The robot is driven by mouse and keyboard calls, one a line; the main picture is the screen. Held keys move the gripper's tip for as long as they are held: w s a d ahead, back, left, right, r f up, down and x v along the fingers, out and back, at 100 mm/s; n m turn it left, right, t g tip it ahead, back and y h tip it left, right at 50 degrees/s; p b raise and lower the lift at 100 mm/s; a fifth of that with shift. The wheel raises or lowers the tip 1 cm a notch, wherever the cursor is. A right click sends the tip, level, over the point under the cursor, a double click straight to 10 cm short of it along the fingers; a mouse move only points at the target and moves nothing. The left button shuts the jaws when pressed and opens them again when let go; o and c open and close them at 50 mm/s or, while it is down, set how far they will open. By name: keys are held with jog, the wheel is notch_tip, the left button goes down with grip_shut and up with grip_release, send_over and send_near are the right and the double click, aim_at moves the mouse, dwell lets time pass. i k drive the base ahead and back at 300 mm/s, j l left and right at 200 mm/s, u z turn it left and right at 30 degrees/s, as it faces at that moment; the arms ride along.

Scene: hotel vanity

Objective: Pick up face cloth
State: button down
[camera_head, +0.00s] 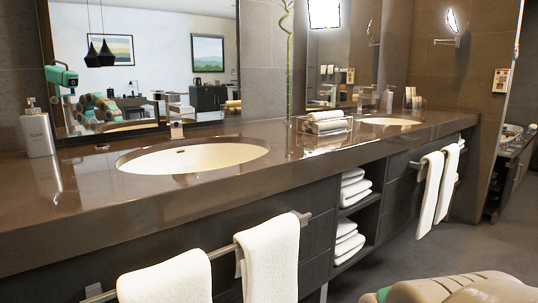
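Small folded white cloths (326,116), which look like face cloths, are stacked in a clear tray (322,140) on the brown counter (240,145). The tray stands between the two sinks, and its mirror image shows behind it. My gripper is not visible directly. A beige and green part of my own body shows at the bottom right, and a reflection of me shows in the left mirror. Whether my gripper holds anything cannot be seen.
White towels hang on front rails, at left (270,255) and right (431,190). More folded towels (354,188) fill open shelves under the counter. A soap bottle (38,133) stands far left. Floor (440,255) is clear in front.

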aim_at(321, 116)
jog(key=i+l+u, duration=0.2)
jog(key=i+l, duration=0.45)
jog(key=i+l+u, duration=0.25)
jog(key=i+l, duration=0.35)
jog(key=l, duration=0.15)
